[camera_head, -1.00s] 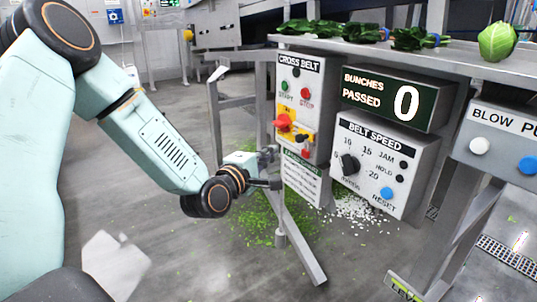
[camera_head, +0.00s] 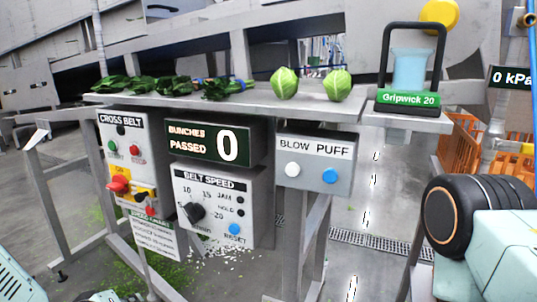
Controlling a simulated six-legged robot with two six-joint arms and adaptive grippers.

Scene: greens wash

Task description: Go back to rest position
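Part of my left arm shows at the bottom left corner, with a dark joint at the bottom edge; its gripper is not in view. Part of my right arm shows at the lower right, a pale green link and a dark round joint; its gripper is out of view too. The cross belt panel (camera_head: 126,165) stands left of centre with a red knob (camera_head: 118,184) on a yellow plate. To its right are the belt speed box (camera_head: 221,214), the bunches passed display (camera_head: 205,145) reading 0, and the blow puff box (camera_head: 313,161).
A metal bench (camera_head: 306,106) carries several dark green bunches (camera_head: 173,86) and two round pale green heads, one at left (camera_head: 285,83) and one at right (camera_head: 337,84). A black-framed Gripwick 20 stand (camera_head: 408,98) is at its right. Orange crates (camera_head: 462,147) stand behind. Green scraps lie on the floor.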

